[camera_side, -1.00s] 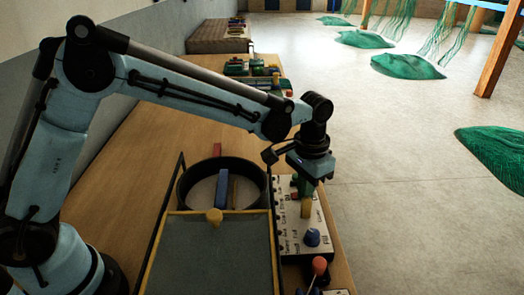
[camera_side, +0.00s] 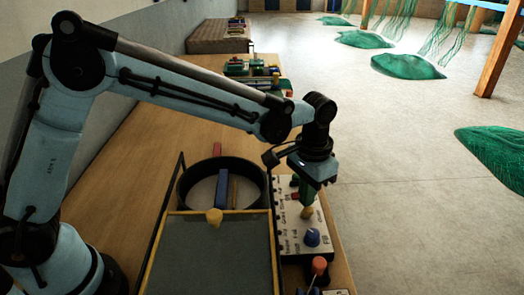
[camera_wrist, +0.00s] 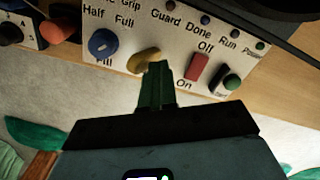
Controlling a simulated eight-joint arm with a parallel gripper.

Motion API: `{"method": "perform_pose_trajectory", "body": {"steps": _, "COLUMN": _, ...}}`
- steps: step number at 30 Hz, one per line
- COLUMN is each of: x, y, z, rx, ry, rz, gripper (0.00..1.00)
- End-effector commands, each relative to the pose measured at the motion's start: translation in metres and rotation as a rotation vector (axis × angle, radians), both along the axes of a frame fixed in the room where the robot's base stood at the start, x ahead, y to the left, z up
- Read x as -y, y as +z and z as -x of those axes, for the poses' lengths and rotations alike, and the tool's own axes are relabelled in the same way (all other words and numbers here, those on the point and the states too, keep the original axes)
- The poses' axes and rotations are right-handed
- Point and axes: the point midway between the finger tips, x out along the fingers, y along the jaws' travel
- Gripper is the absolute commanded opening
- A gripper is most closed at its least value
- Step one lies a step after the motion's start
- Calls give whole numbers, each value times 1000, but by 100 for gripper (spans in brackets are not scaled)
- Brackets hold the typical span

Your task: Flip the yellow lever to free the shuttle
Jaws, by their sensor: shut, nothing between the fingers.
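The yellow lever (camera_side: 307,213) stands on the white control panel (camera_side: 290,240) at the right edge of the bench. In the wrist view the yellow lever (camera_wrist: 143,58) lies at a slant right by my fingertips. My gripper (camera_side: 309,203) points down, its green fingers shut and empty. In the wrist view my gripper (camera_wrist: 158,66) overlaps the lever's right end; I cannot tell whether they touch. In the side view the fingers hide the lever's upper part. A blue block (camera_side: 222,188) sits in a black ring (camera_side: 185,185); I cannot tell which thing is the shuttle.
A blue knob (camera_wrist: 103,43) is left of the lever, a red switch (camera_wrist: 197,67) and a green button (camera_wrist: 231,82) right of it. A framed grey plate (camera_side: 215,255) is left of the panel. An orange knob (camera_side: 319,265) stands in front.

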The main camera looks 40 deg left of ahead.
Motion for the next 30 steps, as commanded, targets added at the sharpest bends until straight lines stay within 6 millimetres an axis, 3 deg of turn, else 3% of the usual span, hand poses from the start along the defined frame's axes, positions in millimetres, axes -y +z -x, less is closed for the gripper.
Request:
{"method": "perform_pose_trajectory", "body": {"steps": 21, "x": -8, "y": 53, "z": -8, "rx": 5, "ry": 3, "rz": -2, "gripper": 0}}
{"method": "perform_pose_trajectory", "body": {"steps": 30, "x": -9, "y": 64, "z": -9, "rx": 5, "ry": 3, "rz": -2, "gripper": 0}}
